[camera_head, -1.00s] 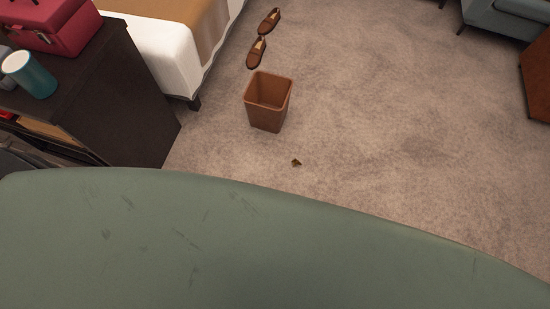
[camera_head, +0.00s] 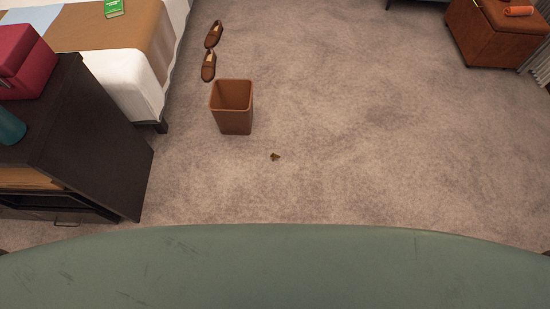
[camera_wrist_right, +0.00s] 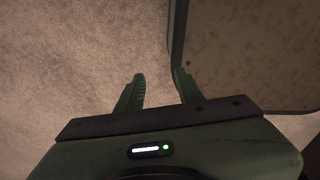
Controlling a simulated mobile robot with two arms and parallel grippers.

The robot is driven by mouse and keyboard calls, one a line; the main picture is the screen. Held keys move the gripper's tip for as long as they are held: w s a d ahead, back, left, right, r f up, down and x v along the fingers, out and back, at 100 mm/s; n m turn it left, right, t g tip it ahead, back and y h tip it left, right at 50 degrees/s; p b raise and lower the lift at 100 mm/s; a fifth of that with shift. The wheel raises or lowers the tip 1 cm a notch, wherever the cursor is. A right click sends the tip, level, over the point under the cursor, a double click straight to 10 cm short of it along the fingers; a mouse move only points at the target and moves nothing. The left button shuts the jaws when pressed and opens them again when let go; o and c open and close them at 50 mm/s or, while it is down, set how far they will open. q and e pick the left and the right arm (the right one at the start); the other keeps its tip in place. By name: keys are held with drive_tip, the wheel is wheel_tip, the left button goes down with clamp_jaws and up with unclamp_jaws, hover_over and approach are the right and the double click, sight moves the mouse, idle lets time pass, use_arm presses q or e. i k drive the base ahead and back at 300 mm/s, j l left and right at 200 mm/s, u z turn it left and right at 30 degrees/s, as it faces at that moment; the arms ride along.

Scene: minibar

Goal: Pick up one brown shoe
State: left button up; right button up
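Two brown shoes lie on the carpet beside the bed in the head view. The far brown shoe (camera_head: 214,35) is just beyond the near brown shoe (camera_head: 208,67). Both are well ahead of me, behind and left of a brown bin. My right gripper (camera_wrist_right: 158,84) shows in the right wrist view with its two fingers apart and nothing between them, above carpet. My left gripper is not in view.
The brown bin (camera_head: 233,106) stands before the shoes. A small dark scrap (camera_head: 275,156) lies on the carpet. The bed (camera_head: 120,75) and dark cabinet (camera_head: 90,135) are at left; an orange-brown ottoman (camera_head: 492,38) is far right. Middle and right carpet is clear.

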sight(208, 70)
drive_tip(key=i+l+z, duration=0.45)
drive_tip(key=i+z, duration=0.85)
drive_tip(key=i, duration=0.2)
drive_tip(key=i+u, duration=0.3)
drive_tip(key=i, duration=0.25)
drive_tip(key=i+u, duration=0.35)
drive_tip(key=i, duration=0.15)
drive_tip(key=i+l+u, duration=0.3)
drive_tip(key=i, duration=0.2)
